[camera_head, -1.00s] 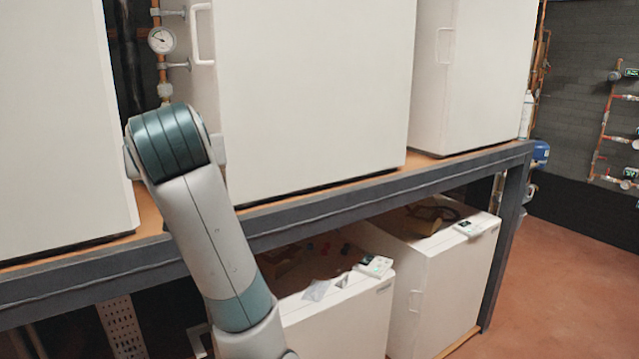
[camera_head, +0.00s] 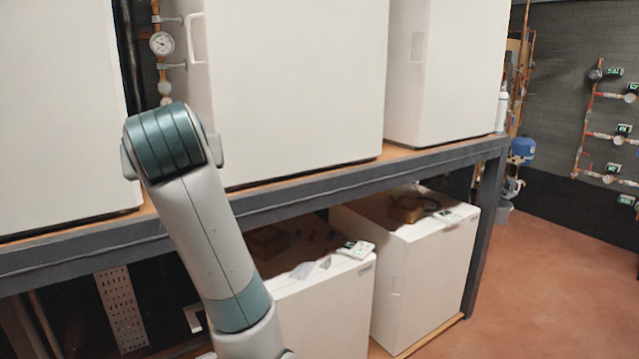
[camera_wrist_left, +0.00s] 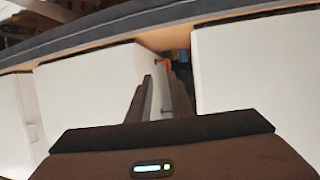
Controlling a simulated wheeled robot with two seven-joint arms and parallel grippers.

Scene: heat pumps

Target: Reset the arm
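My left arm (camera_head: 205,225), grey with teal joint bands, rises from the bottom of the head view to a bent joint in front of the rack. Its gripper is hidden in that view. In the left wrist view my left gripper (camera_wrist_left: 160,85) has its two dark fingers apart with nothing between them, pointing toward a gap between white cabinets. My right arm and gripper are in neither view.
Large white heat pump units (camera_head: 285,90) stand on a rack with a dark metal beam (camera_head: 300,190). Smaller white units (camera_head: 420,280) stand below. Pipes with gauges (camera_head: 600,130) line the right wall. The reddish floor (camera_head: 550,290) at right is clear.

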